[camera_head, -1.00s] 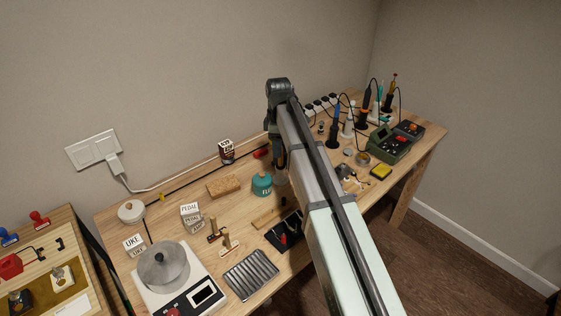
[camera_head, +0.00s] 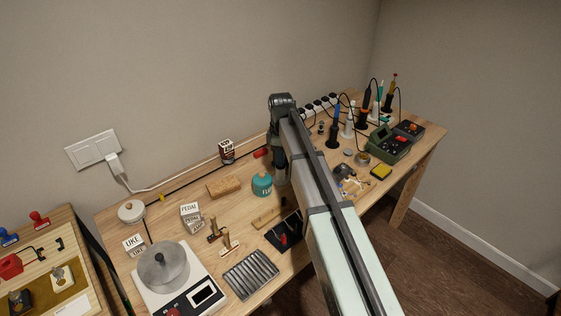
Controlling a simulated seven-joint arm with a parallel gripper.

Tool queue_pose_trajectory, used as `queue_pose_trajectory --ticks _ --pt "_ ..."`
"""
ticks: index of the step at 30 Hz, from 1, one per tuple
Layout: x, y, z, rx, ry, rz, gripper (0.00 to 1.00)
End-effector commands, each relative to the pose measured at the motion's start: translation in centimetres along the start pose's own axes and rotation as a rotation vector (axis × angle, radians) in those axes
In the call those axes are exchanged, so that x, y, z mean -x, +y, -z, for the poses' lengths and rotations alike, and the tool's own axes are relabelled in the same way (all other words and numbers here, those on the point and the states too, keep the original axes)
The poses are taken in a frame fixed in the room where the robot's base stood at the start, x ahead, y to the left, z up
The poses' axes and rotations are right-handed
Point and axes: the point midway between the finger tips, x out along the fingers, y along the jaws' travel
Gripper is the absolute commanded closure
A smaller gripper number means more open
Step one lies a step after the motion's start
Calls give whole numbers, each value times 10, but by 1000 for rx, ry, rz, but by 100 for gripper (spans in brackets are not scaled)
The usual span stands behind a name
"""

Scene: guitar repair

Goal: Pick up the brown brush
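Two small brush-like pieces lie near the front middle of the workbench. The left one is a brown brush (camera_head: 214,230) with a darker head; the right one is a lighter tan brush (camera_head: 228,243). They lie side by side with a small gap, behind the grey slotted tray. My gripper (camera_head: 281,176) hangs below the end of my arm, to the right of the teal jar and well to the right of and behind both brushes. It is mostly hidden by my own arm, so its fingers do not show clearly.
A teal jar (camera_head: 262,184), a cork-coloured block (camera_head: 224,186) and white PEDAL boxes (camera_head: 191,215) stand around the brushes. A scale (camera_head: 178,283) and a slotted tray (camera_head: 251,274) are in front. Soldering tools and a green station (camera_head: 389,146) crowd the right end.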

Motion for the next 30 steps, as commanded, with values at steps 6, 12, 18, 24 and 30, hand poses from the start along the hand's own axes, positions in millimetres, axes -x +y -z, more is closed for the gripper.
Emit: queue_pose_trajectory --ticks 6,12,18,24,30 --pt "0 0 0 0 0 0 100" --pt "0 0 0 0 0 0 100" --pt "4 0 0 0 0 0 100" --pt "27 0 0 0 1 -2 100" --pt "61 0 0 0 1 -1 100"
